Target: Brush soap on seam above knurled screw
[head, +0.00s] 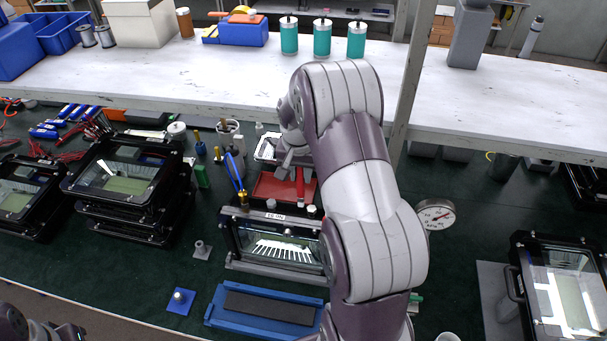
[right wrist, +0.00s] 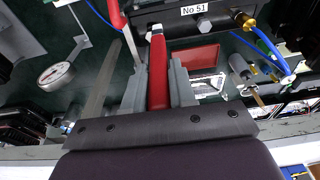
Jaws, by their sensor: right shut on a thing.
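My right gripper (right wrist: 156,78) is shut on a red-handled brush (right wrist: 158,62) with a pale tip, which points away from the wrist. In the head view the brush (head: 300,184) shows beside my right arm, above a dark red tray; its bristles are not clear. The floodlight housing (head: 275,245), with a glass front, stands just in front, labelled No 51. Small silver knobs sit on its top edge, one (head: 271,204) left and one (head: 311,209) right; I cannot tell which is the knurled screw. The seam and any soap are too small to see. My left gripper is not clearly visible.
A blue hose (head: 236,178) on a brass fitting rises at the housing's left. A pressure gauge (head: 435,214) stands right of my arm. A blue tray (head: 262,308) lies in front. Other housings (head: 125,178) stand left and right. A white shelf (head: 200,85) crosses behind.

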